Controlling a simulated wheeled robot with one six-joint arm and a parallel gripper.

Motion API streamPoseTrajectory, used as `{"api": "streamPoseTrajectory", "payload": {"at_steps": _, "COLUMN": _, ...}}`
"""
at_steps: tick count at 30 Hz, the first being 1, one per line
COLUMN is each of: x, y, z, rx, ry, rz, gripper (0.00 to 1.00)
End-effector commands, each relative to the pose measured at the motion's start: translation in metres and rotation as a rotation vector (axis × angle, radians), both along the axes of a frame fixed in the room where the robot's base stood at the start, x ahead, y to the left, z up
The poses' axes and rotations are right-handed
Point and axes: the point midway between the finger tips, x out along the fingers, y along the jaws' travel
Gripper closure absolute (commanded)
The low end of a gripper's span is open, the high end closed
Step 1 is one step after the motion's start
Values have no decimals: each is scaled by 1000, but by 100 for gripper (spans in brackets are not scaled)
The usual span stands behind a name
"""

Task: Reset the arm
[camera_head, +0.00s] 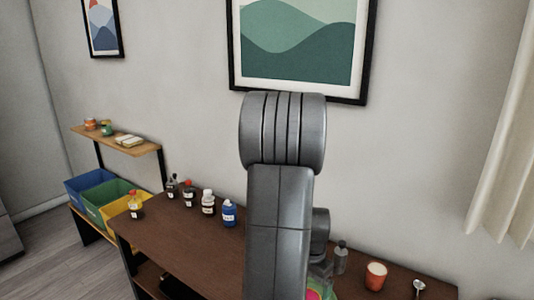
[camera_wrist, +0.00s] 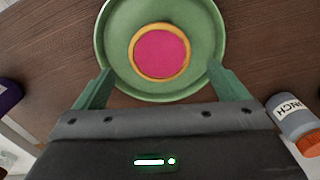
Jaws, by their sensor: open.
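My gripper (camera_wrist: 160,72) shows in the wrist view with its two green fingers spread wide and nothing gripped between them. A round green plate (camera_wrist: 108,45) lies on the dark wood in front of the fingers, with a pink disc (camera_wrist: 160,52) with an orange-yellow rim at its middle. The fingertips overlap the plate's near edge in the picture; I cannot tell whether they touch it. In the head view my grey arm (camera_head: 280,190) stands upright in the middle and hides the gripper and most of the plate.
Several bottles, including a blue one (camera_head: 229,213), stand along the back left of the brown table (camera_head: 180,245). A clear bottle (camera_head: 341,257), an orange cup (camera_head: 376,275) and a small metal item (camera_head: 418,287) are right of my arm. Coloured bins (camera_head: 95,195) stand left.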

Motion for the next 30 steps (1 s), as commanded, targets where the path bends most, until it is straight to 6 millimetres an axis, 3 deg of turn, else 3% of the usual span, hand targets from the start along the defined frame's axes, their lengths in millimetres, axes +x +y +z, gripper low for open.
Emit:
{"api": "streamPoseTrajectory", "payload": {"at_steps": 10, "x": -1, "y": 0, "z": -54, "rx": 0, "ry": 1, "rz": 0, "gripper": 6}}
{"api": "streamPoseTrajectory", "payload": {"at_steps": 18, "x": 0, "y": 0, "z": -38, "rx": -1, "ry": -2, "rz": 0, "gripper": 6}}
{"api": "streamPoseTrajectory", "payload": {"at_steps": 30, "x": 0, "y": 0, "z": -39, "rx": 0, "ry": 0, "rz": 0, "gripper": 6}}
